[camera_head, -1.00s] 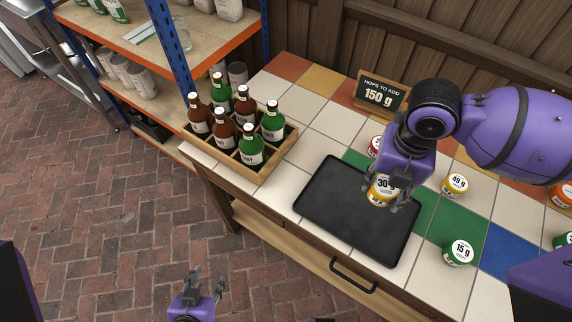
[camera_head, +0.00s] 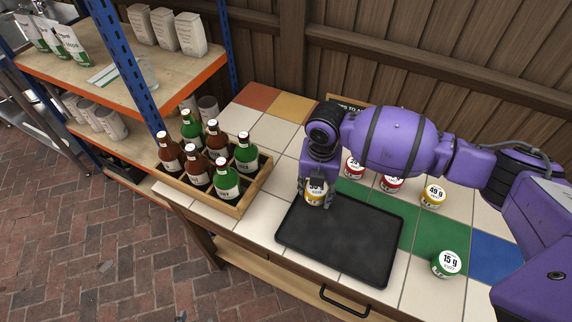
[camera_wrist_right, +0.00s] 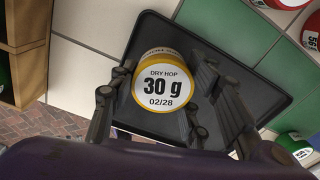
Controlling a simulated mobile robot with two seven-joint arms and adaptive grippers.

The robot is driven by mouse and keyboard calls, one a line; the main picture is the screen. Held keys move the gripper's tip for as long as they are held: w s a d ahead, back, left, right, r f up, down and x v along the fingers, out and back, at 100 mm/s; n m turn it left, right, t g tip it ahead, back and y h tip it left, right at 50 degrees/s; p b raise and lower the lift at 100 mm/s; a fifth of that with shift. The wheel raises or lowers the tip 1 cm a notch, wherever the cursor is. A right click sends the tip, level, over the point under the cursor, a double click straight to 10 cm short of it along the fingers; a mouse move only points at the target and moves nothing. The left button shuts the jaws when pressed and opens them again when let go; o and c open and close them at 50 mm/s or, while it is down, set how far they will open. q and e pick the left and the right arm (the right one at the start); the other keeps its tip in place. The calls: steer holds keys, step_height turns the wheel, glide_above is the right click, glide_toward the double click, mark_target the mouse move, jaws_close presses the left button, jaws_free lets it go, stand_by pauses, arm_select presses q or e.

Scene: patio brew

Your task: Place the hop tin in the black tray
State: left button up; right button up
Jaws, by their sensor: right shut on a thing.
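The hop tin (camera_head: 315,194), yellow with a white "30 g" label, is between the fingers of my right gripper (camera_head: 316,200). In the right wrist view the tin (camera_wrist_right: 163,87) shows label-up, with the shut fingers at its sides. The black tray (camera_head: 340,240) lies flat on the tiled counter, and it also shows in the right wrist view (camera_wrist_right: 150,35). The tin is at the tray's back-left corner; I cannot tell whether it touches the tray. My left gripper is out of the head view.
A wooden crate (camera_head: 240,208) of brown and green bottles stands left of the tray. Red tins (camera_head: 353,168), a yellow "49 g" tin (camera_head: 433,195) and a green "15 g" tin (camera_head: 449,263) stand behind and right. A sign is partly hidden behind my arm. The tray's middle is clear.

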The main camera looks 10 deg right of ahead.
mark_target(315, 196)
steer(key=shift+s+f, duration=0.1)
steer(key=shift+f, duration=1.35)
steer(key=shift+f, duration=0.15)
steer(key=o, duration=1.2)
steer(key=shift+c, duration=0.2)
step_height(315, 196, up, 12)
steer(key=shift+r, duration=0.15)
